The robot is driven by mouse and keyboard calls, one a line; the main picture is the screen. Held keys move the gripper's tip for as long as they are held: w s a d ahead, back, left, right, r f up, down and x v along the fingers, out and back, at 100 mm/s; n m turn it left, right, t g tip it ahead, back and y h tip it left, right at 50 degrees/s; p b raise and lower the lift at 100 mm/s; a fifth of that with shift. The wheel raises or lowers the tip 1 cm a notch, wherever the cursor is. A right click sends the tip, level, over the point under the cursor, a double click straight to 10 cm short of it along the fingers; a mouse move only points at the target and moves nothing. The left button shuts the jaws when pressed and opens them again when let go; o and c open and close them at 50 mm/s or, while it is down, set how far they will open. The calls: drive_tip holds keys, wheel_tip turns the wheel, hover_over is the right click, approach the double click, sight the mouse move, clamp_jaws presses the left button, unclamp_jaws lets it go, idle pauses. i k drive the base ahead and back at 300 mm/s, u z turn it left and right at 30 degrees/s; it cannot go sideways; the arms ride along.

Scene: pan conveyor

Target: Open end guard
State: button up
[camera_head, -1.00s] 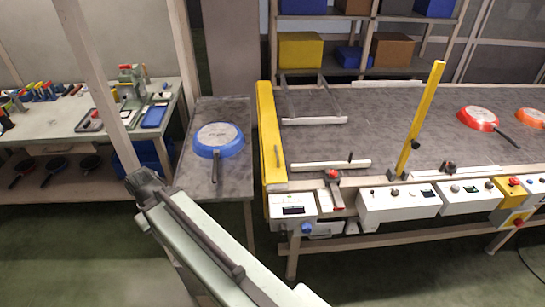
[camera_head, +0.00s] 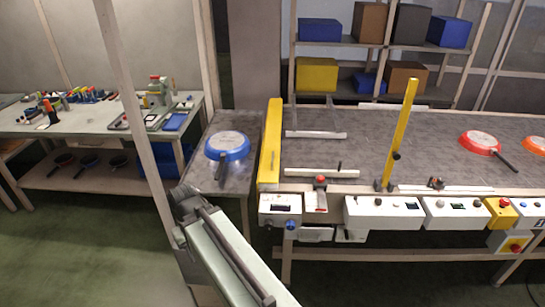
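A long yellow guard bar (camera_head: 270,145) lies along the left end of the conveyor (camera_head: 340,150), between the belt and the grey side table. It looks like the end guard and spans the belt's end. A separate yellow post (camera_head: 402,130) stands up, slightly tilted, at the conveyor's front edge. My arm crosses the lower middle of the picture, in front of the side table. My gripper is out of the picture, so its state does not show.
A blue pan (camera_head: 227,146) sits on the side table (camera_head: 212,180). A red pan (camera_head: 480,143) and an orange pan (camera_head: 536,145) are on the belt. White control boxes (camera_head: 380,212) line the conveyor front. A workbench (camera_head: 85,120) stands left. Green floor is clear at lower left.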

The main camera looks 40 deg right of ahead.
sight(270, 168)
drive_tip(key=z, duration=0.1)
drive_tip(key=i, duration=0.9)
drive_tip(key=u, duration=0.1)
